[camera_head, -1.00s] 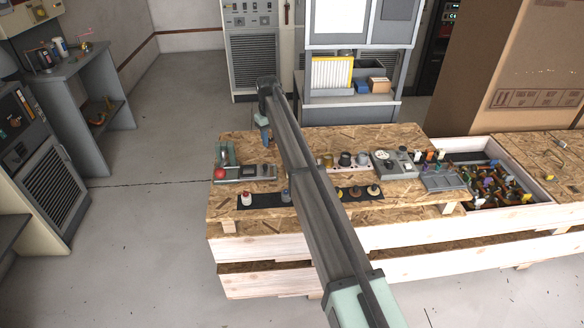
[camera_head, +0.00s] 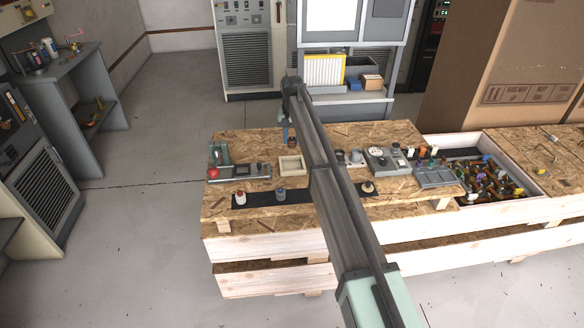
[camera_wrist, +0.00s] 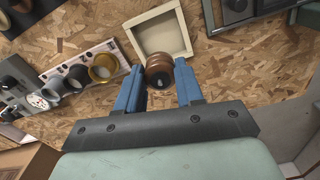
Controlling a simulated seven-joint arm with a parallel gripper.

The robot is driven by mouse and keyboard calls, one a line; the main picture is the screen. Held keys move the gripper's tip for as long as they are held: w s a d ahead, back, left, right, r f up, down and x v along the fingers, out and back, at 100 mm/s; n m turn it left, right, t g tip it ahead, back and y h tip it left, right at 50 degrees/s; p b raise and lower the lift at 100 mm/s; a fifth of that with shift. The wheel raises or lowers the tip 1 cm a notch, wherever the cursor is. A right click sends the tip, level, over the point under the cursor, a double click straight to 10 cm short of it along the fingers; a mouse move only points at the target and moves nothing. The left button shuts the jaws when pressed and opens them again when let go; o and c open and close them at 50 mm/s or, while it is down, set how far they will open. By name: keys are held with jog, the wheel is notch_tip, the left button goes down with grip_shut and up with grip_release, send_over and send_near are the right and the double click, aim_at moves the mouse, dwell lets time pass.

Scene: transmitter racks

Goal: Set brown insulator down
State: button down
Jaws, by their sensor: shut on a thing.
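The brown insulator (camera_wrist: 159,75) is ribbed and round, with a dark hole facing the camera in the wrist view. My gripper (camera_wrist: 158,70) has blue fingers shut on it from both sides. In the wrist view it overlaps the near edge of a square cream tray (camera_wrist: 185,56), whose visible inside is empty. In the head view the insulator (camera_head: 292,141) hangs below my gripper (camera_head: 287,132), behind the tray (camera_head: 282,174). The gap between insulator and bench is hard to judge.
The wooden bench (camera_head: 222,210) carries a grey vise-like device (camera_head: 240,172), and a black mat (camera_head: 262,198) with bottles and a brass-coloured piece. A meter panel (camera_head: 383,161) and a crate of mixed parts (camera_head: 466,203) lie to the right. Bare board surrounds the tray.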

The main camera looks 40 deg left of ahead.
jog(key=shift+f, duration=5)
jog(key=shift+f, duration=0.1)
jog(key=c, duration=1)
grip_release()
notch_tip(320, 180, up, 12)
jog(key=shift+r, duration=0.15)
jog(key=shift+d, duration=0.1)
